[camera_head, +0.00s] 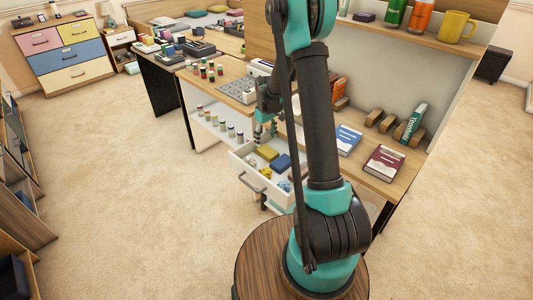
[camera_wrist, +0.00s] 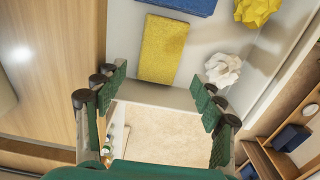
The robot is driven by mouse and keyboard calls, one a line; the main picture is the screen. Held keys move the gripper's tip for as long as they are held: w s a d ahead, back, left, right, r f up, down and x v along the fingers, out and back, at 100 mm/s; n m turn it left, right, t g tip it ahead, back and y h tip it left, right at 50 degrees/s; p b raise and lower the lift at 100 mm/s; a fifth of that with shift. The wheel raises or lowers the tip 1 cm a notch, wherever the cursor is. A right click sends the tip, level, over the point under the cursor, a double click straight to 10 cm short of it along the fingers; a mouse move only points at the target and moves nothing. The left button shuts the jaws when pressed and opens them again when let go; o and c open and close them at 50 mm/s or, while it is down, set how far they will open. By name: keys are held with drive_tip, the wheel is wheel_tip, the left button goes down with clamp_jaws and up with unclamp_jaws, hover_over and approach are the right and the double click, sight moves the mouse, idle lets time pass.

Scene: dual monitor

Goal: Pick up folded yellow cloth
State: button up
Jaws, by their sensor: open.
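The folded yellow cloth (camera_wrist: 162,48) lies flat in the open white drawer (camera_head: 238,160), as a neat rectangle in the wrist view. In the head view the cloth (camera_head: 267,153) is small, towards the back of the drawer, beside a folded blue cloth (camera_head: 281,163). My gripper (camera_wrist: 160,92) is open and empty, its two fingers spread wide with the yellow cloth beyond and between them in the wrist view. In the head view my gripper (camera_head: 263,130) is just above the back of the drawer, partly hidden by my arm. The height gap to the cloth is unclear.
The blue cloth (camera_wrist: 180,5), a crumpled yellow piece (camera_wrist: 257,10) and a crumpled white piece (camera_wrist: 222,69) share the drawer. The drawer walls stand close around. A wooden desk surface (camera_wrist: 55,70) fills the wrist view's left. Books (camera_head: 384,162) lie on the desk at right.

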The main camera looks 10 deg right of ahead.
sight(266, 150)
drive_tip(key=shift+f, duration=3.35)
drive_tip(key=c, duration=0.9)
drive_tip(key=shift+r, duration=0.1)
wheel_tip(266, 150, up, 20)
drive_tip(key=shift+f, duration=0.1)
